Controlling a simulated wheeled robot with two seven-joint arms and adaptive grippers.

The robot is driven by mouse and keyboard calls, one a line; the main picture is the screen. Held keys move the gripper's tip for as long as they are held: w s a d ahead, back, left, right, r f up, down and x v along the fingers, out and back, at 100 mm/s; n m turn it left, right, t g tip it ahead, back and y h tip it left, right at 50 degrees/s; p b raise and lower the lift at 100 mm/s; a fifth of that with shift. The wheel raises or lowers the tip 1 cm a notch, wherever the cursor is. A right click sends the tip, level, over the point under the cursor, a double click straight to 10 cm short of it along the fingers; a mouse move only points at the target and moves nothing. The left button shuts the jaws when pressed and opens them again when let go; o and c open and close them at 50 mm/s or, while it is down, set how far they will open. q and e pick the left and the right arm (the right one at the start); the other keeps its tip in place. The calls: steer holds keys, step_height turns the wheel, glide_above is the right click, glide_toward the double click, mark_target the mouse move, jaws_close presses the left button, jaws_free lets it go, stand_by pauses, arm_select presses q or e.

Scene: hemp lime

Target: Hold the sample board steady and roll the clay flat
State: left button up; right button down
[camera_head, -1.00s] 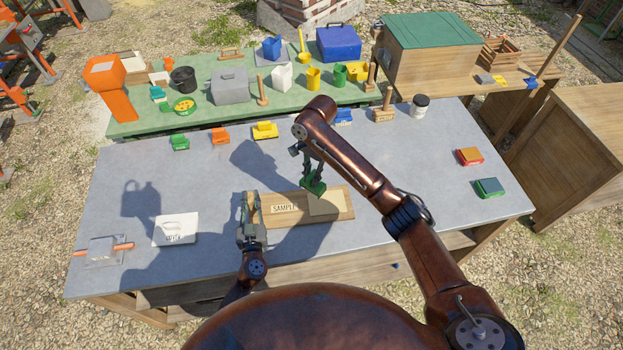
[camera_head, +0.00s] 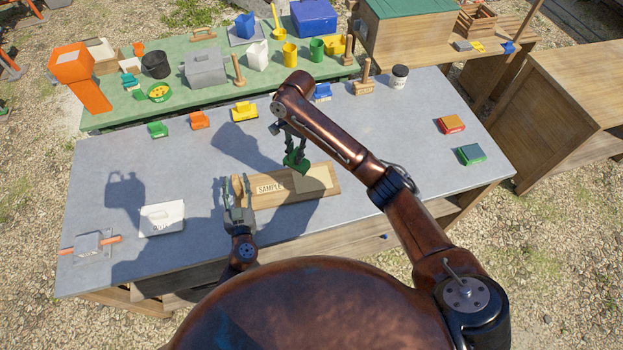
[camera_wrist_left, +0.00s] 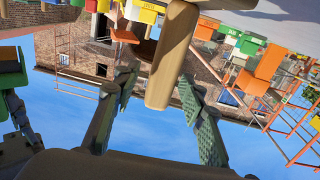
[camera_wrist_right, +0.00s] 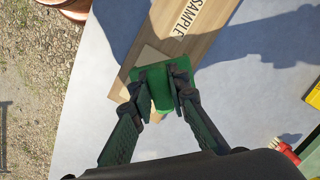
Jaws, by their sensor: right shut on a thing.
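The sample board (camera_head: 289,194), a wooden plank marked SAMPLE, lies near the front of the grey table. A flat beige slab (camera_head: 318,178), perhaps the clay, lies on its right part. My left gripper (camera_head: 238,188) is at the board's left end. Its fingers stand apart in the left wrist view (camera_wrist_left: 156,84), with a wooden piece (camera_wrist_left: 172,60) showing between them. My right gripper (camera_wrist_right: 160,90) is shut on a green block (camera_wrist_right: 157,84) and holds it over the slab's left side. Whether the block touches the slab is unclear. A grey roller-like piece with orange handles (camera_head: 88,243) lies far left.
A white labelled box (camera_head: 162,218) stands left of my left gripper. Small coloured blocks, such as a yellow one (camera_head: 244,112), line the back edge. Red (camera_head: 451,124) and green (camera_head: 471,154) blocks lie at right. The table between is clear.

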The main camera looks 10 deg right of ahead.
arm_select(q)
steer(key=s, duration=1.1)
steer(key=shift+s, duration=0.25)
